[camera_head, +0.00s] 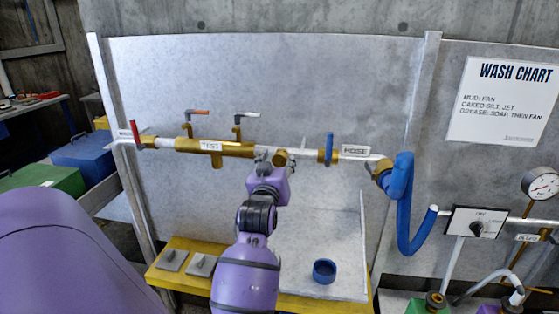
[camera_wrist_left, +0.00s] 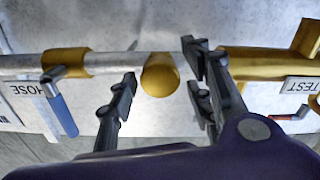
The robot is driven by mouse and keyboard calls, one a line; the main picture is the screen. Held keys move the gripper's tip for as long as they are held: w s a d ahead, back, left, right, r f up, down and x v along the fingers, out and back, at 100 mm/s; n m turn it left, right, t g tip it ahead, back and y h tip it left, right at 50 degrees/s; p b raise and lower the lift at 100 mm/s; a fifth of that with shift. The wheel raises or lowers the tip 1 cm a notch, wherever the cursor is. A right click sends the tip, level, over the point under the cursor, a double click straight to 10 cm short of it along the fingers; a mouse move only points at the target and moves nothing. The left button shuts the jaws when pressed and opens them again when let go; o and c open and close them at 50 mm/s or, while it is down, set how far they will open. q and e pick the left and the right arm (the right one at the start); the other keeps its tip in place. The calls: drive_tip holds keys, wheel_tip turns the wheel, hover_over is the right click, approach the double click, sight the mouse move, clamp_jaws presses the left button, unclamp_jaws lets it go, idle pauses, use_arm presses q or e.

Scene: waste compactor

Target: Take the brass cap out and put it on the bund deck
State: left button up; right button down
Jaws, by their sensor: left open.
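The brass cap (camera_head: 281,158) is a round gold piece on the white pipe between the TEST fitting and the blue-handled valve. It also shows in the left wrist view (camera_wrist_left: 160,76), facing the camera. My left gripper (camera_head: 272,161) is open in front of the pipe. In the left wrist view its fingers (camera_wrist_left: 163,88) stand on either side of the cap, with a visible gap at each side. The bund deck (camera_head: 188,286) is the low yellow-edged platform below the pipe; my left arm hides its middle. My right gripper is not in view.
A blue cup (camera_head: 324,271) stands on the deck's right part. Two grey plates with tabs (camera_head: 172,260) lie on its left part. The brass TEST fitting (camera_head: 215,147) and blue valve handle (camera_head: 329,149) flank the cap. A blue hose (camera_head: 404,205) hangs at right.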

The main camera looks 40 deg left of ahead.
use_arm(q)
drive_tip(key=m, duration=0.3)
drive_tip(key=shift+m, duration=0.3)
drive_tip(key=m, duration=0.4)
drive_tip(key=shift+r, duration=0.1)
drive_tip(key=m, duration=0.7)
drive_tip(key=shift+c, duration=0.3)
